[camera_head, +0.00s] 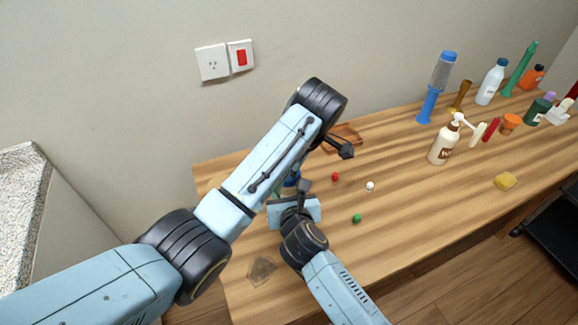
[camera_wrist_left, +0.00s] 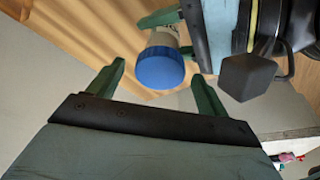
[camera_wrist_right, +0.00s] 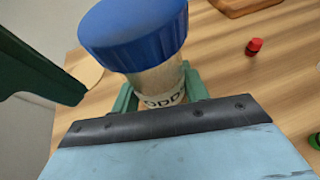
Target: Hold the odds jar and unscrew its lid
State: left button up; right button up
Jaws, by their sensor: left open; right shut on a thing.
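The odds jar (camera_wrist_right: 160,88) stands upright, a pale jar with dark lettering and a wide blue lid (camera_wrist_right: 135,35) on top. My right gripper (camera_wrist_right: 158,98) is shut on the jar's body, one green finger on each side below the lid. My left gripper (camera_wrist_left: 158,72) is open above the jar. In the left wrist view the blue lid (camera_wrist_left: 160,70) shows between its two spread fingers; I cannot tell whether they touch it. In the head view my left arm hides most of the jar, and only a bit of blue lid (camera_head: 291,181) shows.
Small red (camera_head: 335,176), white (camera_head: 370,186) and green (camera_head: 357,218) pieces lie right of the jar. A wooden tray (camera_head: 350,133) is behind. The table's front middle is clear.

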pick_arm(q)
jog(key=shift+m, duration=0.4)
jog(key=shift+m+t+h, duration=0.4)
jog(key=shift+m+t, duration=0.1)
jog(key=shift+m, duration=1.1)
jog(key=m, duration=0.3)
jog(key=shift+a+h, duration=0.1)
jog(key=shift+h, duration=0.2)
jog(key=shift+m+t, duration=0.3)
jog(key=shift+m, duration=0.4)
jog(key=shift+m+h, duration=0.4)
jog(key=shift+m, duration=0.4)
